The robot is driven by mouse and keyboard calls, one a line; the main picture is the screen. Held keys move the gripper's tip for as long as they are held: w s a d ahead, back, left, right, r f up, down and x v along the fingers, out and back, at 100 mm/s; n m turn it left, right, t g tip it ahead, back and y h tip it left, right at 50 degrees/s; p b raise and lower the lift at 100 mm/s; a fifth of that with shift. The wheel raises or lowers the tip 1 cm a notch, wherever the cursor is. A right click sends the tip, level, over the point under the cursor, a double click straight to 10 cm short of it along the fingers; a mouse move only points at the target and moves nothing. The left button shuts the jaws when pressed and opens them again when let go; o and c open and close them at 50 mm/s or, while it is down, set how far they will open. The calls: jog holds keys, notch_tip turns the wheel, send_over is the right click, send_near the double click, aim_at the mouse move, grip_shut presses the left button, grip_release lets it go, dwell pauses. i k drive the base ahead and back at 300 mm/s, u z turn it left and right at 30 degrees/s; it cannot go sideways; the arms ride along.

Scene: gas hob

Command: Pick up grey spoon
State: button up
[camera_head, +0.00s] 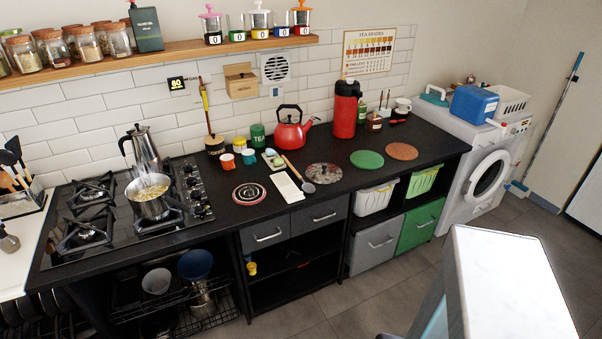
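A spoon with a grey head (309,187) and a thin light-brown handle lies on the black countertop (335,202). Its handle points up and left, beside a white sheet or board (287,187). The spoon head lies just in front of a round, patterned lid-like disc (324,172). My gripper is not in view, so its state and its place relative to the spoon are hidden.
A red kettle (291,131) and a tall red flask (345,108) stand behind. Green (367,159) and brown (402,151) discs lie to the right. A steaming pot (149,201) sits on the hob at left. The counter's front strip is mostly clear.

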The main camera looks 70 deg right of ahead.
aim_at(309, 187)
jog(key=z, duration=0.8)
jog(key=k, duration=0.6)
jog(key=z, duration=0.05)
jog(key=i, duration=0.6)
jog(key=z, duration=0.1)
